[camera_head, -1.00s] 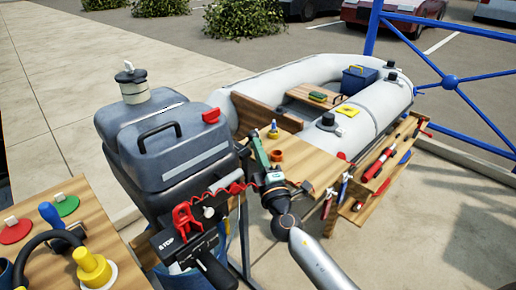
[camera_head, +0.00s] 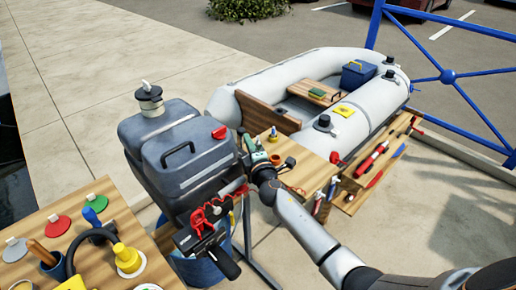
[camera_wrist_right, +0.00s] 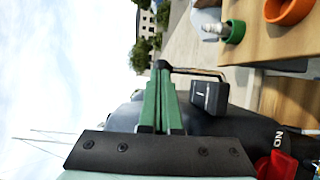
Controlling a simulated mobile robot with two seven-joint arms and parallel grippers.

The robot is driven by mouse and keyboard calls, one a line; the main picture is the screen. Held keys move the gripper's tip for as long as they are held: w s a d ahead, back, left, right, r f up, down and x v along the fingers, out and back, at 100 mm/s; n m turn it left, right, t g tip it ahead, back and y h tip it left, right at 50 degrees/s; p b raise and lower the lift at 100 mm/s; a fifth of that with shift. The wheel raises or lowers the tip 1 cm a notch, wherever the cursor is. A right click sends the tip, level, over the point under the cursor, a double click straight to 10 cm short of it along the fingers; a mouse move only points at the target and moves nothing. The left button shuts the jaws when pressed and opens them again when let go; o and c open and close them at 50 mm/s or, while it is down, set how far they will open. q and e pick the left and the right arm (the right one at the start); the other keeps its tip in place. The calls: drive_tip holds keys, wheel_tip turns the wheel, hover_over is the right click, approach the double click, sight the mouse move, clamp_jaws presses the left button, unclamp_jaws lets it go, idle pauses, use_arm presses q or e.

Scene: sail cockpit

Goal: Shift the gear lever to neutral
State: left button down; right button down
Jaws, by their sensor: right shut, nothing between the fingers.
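The outboard motor (camera_head: 205,150) has a dark blue-grey cowling. My right gripper (camera_head: 246,138) is beside the cowling's right side, near the wooden table. Its green fingers are shut and empty; they also show in the right wrist view (camera_wrist_right: 162,72). A black block with a thin bent rod, apparently the gear lever (camera_wrist_right: 210,97), shows just right of the fingers in that view. The rod reaches to the fingertips; I cannot tell whether they touch. The lever is not clear in the head view, where the gripper and arm cover that side. My left gripper is not in view.
A tiller with a red clip (camera_head: 200,222) and red cord sits below the cowling. A wooden table (camera_head: 312,172) holding an orange ring (camera_head: 290,161) is right of the gripper. An inflatable boat (camera_head: 270,75) lies behind. Another table (camera_head: 30,225) with coloured items is front left.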

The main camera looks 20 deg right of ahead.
drive_tip(key=shift+w+a+r, duration=0.2)
drive_tip(key=shift+w, duration=0.25)
drive_tip(key=shift+w+a+r, duration=0.15)
drive_tip(key=shift+w, duration=0.3)
drive_tip(key=shift+w+r+b, duration=0.1)
drive_tip(key=shift+r+b, duration=0.05)
drive_tip(key=shift+b, duration=0.15)
drive_tip(key=shift+a+r, duration=0.1)
drive_tip(key=shift+r, duration=0.15)
drive_tip(key=shift+s+a, duration=0.1)
drive_tip(key=shift+s, duration=0.15)
drive_tip(key=s+a+p, duration=0.1)
drive_tip(key=s, duration=1.1)
drive_tip(key=shift+f, duration=0.15)
drive_tip(key=shift+s, duration=0.1)
